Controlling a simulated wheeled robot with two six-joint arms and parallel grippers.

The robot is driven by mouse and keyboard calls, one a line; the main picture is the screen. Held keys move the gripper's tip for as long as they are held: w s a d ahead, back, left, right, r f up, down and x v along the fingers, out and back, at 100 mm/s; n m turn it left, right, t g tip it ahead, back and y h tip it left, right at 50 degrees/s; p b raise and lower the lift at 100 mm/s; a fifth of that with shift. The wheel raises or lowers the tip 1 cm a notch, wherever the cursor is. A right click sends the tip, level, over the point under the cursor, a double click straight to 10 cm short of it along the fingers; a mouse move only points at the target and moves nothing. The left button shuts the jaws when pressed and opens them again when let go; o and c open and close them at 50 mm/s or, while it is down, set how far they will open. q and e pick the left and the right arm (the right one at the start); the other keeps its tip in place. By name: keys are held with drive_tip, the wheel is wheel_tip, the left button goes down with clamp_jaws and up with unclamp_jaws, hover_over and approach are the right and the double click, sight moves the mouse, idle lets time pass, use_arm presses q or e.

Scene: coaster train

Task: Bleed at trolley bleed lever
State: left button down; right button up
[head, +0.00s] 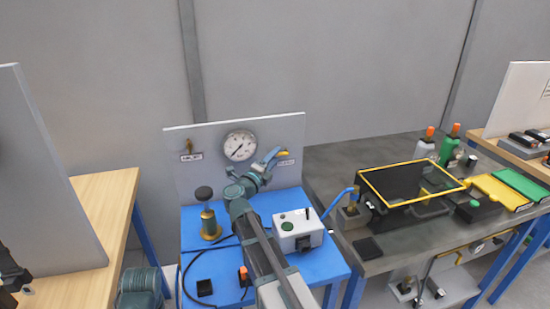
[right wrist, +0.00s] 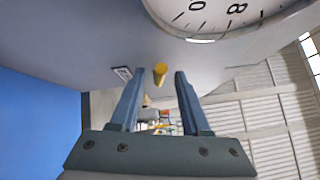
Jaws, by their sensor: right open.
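The trolley's grey upright panel (head: 222,152) carries a round white gauge (head: 240,145) with a dark needle. A small yellow lever (head: 291,151) sticks out of the panel right of the gauge, with a label too small to read. My right gripper (head: 275,158) is open beside it, its blue-grey fingers reaching toward the panel. In the right wrist view the yellow lever (right wrist: 160,75) appears between the spread tips of the right gripper (right wrist: 160,82); I see no contact. A second, brass lever (head: 189,146) with its own label is on the panel's left side.
On the blue trolley top (head: 320,262) stand a brass valve with a black knob (head: 208,215) and a white box with a green button (head: 298,230). A black cable lies there. A dark bench (head: 385,255) with a yellow-edged tray (head: 412,185) stands close on the right.

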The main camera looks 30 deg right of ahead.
drive_tip(key=shift+w+d, duration=0.2)
drive_tip(key=shift+d, duration=0.2)
clamp_jaws()
drive_tip(key=shift+f+b, duration=0.4)
drive_tip(key=shift+b, duration=0.35)
drive_tip(key=shift+n+h+b, duration=0.3)
drive_tip(key=shift+n+b, duration=0.1)
drive_tip(key=shift+b, duration=0.1)
drive_tip(key=shift+r, duration=0.1)
